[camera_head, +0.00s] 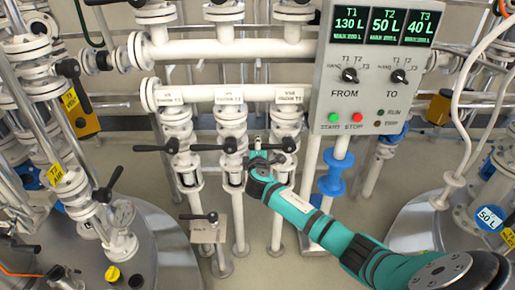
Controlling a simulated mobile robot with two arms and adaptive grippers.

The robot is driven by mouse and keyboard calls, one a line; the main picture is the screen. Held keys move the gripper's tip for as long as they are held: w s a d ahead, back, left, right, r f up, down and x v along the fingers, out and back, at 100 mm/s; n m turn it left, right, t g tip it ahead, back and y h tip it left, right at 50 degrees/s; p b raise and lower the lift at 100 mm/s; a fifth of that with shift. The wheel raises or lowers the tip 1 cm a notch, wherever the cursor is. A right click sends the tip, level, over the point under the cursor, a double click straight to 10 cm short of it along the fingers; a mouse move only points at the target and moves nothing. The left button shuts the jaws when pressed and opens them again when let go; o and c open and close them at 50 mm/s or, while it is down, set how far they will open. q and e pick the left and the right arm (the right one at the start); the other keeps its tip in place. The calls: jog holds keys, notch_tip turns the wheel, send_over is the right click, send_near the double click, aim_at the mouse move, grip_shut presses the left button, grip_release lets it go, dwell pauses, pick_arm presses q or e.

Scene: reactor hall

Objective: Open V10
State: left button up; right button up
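Three valves with black levers sit side by side under a white horizontal pipe, each below a small label plate. The label text is too small to read with certainty; the rightmost plate (289,94) seems to read V10. Its valve lever (289,145) points left, level across the vertical pipe, like the levers of the middle valve (229,145) and the left valve (172,146). My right gripper (258,147), on the teal arm from the lower right, is at the left end of the rightmost lever. Whether its fingers close on the lever cannot be told. My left gripper is not in view.
A control panel (375,75) with T1, T2 and T3 displays, two knobs and buttons stands above right. Metal tanks (125,262) are at lower left and at right (420,222). Another valve lever (198,217) is low in front. Pipes crowd the left side.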

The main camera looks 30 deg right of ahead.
jog(key=shift+w+d, duration=0.15)
jog(key=shift+w, duration=0.1)
grip_shut()
jog(key=shift+f, duration=0.1)
jog(key=shift+w+f, duration=0.1)
jog(key=shift+f, duration=0.15)
dwell(0.4)
